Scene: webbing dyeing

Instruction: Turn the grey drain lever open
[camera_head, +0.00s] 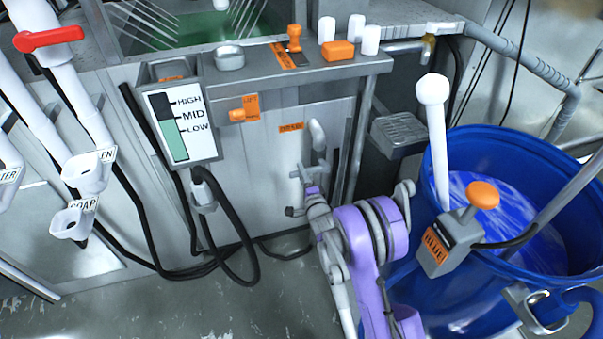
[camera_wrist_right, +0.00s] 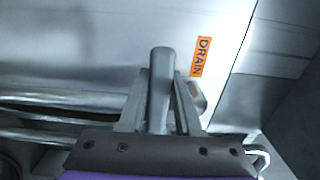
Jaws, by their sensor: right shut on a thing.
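The grey drain lever (camera_head: 317,136) is on the metal tank front, right of a small orange label. In the right wrist view the lever (camera_wrist_right: 160,78) stands between the two fingers, its rounded end reaching past them. My right gripper (camera_head: 308,173) is at the lever's lower part, its purple arm coming up from the bottom. In the wrist view the right gripper (camera_wrist_right: 158,112) is shut on the lever. The orange DRAIN label (camera_wrist_right: 201,57) is just right of it. The lever's base is partly hidden by the fingers. My left gripper is not in view.
A blue barrel (camera_head: 435,165) with blue liquid, a white stick and an orange-knobbed control box (camera_head: 450,240) stands close right of my arm. A black hose (camera_head: 225,225) hangs left of the lever. A level gauge (camera_head: 181,125) shows green up to about MID.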

